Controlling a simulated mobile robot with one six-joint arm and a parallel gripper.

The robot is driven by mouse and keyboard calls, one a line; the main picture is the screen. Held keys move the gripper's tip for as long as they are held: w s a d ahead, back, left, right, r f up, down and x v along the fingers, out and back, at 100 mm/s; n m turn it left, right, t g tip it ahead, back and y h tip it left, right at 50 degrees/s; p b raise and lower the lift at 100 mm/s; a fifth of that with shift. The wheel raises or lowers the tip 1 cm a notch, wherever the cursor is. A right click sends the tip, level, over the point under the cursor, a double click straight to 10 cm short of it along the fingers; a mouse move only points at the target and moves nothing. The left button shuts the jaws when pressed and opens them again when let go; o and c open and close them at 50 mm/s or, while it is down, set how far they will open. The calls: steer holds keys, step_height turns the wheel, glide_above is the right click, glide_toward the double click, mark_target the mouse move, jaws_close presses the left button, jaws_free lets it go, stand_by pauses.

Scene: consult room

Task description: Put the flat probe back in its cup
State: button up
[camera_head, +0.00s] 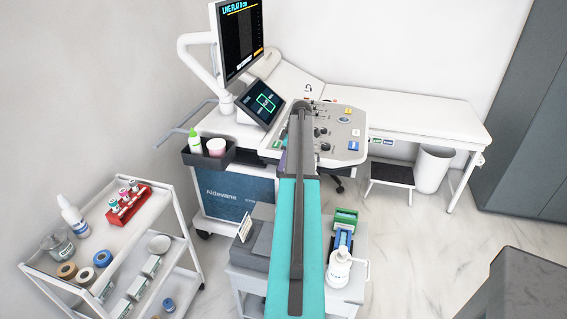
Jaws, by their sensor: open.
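I cannot make out the flat probe or its cup for certain in the head view. The ultrasound console (343,119) stands in the middle, with knobs and small coloured labels along its right side. My own teal and dark grey arm reaches up over the centre and covers the console's left part. My gripper cannot be made out; the arm hides that area. The monitor (241,35) above the console reads "LIVE FLAT", and a smaller touch screen (264,103) sits below it.
A white trolley (187,229) with bottles, tape rolls and a red rack (128,203) stands at left. A low cart (340,293) with a pump bottle (338,270) and green-and-blue boxes is in front. Behind are a couch (420,115), step stool (391,173) and bin (433,170).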

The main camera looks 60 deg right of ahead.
steer(key=b+v, duration=0.3)
steer(key=v, duration=1)
